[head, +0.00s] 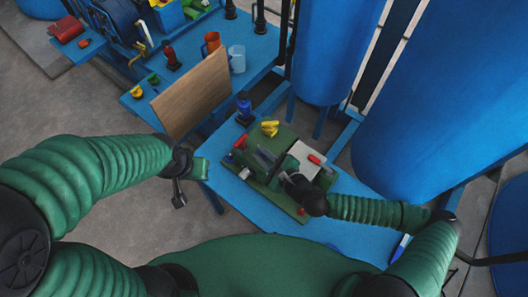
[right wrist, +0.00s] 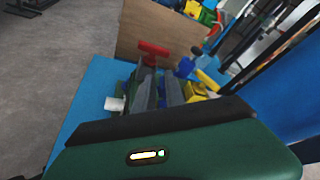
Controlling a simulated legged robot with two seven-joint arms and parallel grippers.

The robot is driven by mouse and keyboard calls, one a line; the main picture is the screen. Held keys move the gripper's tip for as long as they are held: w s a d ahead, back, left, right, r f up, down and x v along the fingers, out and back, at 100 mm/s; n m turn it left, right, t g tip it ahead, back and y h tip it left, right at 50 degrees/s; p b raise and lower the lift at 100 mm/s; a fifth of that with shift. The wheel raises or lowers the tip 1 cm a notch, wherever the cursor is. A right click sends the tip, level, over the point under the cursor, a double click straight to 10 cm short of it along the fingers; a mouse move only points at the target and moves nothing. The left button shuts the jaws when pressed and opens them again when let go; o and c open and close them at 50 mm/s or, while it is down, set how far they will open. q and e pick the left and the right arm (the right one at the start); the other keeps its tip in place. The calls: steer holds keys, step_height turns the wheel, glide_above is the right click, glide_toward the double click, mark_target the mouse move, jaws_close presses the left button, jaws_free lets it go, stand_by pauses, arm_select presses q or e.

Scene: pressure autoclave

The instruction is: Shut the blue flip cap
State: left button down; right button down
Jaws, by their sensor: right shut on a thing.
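A small blue part (head: 244,106), which may be the flip cap, stands at the back left of the blue bench's green device (head: 283,140). It also shows in the right wrist view (right wrist: 184,67); whether it is open or shut I cannot tell. My right gripper (head: 262,158) is over the device, its grey fingers (right wrist: 158,92) close together on something I cannot make out. The blue part is beyond the fingertips, apart from them. My left gripper (head: 179,194) hangs off the bench's left edge; its jaw state is unclear.
A red handle (right wrist: 153,48) and a yellow part (head: 269,127) are close around my right fingers. A white cylinder (right wrist: 114,104) is at their left. A wooden board (head: 192,92) stands behind. Large blue tanks (head: 440,110) block the right. The bench front is mostly clear.

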mark_target(258, 169)
steer(key=f+n+t+b, duration=0.1)
steer(key=n+b, duration=0.1)
steer(key=s+a+f+n+t+b, duration=0.1)
steer(key=n+b, duration=0.1)
steer(key=shift+s+f, duration=0.1)
steer(key=shift+s, duration=0.05)
steer(key=shift+s+a+f+n+t+b, duration=0.1)
steer(key=shift+f+n+t+b, duration=0.15)
steer(key=shift+n+t+b, duration=0.25)
steer(key=shift+s+a+f+n+t+b, duration=0.1)
steer(key=shift+f+n+t+b, duration=0.15)
steer(key=shift+n+b, duration=0.3)
steer(key=shift+n+t, duration=0.35)
steer(key=shift+n, duration=0.2)
steer(key=shift+b, duration=0.3)
steer(key=c, duration=1.6)
jaws_free()
steer(key=shift+o, duration=0.2)
steer(key=shift+s+f, duration=0.1)
steer(key=shift+s, duration=0.05)
steer(key=shift+d+f, duration=0.1)
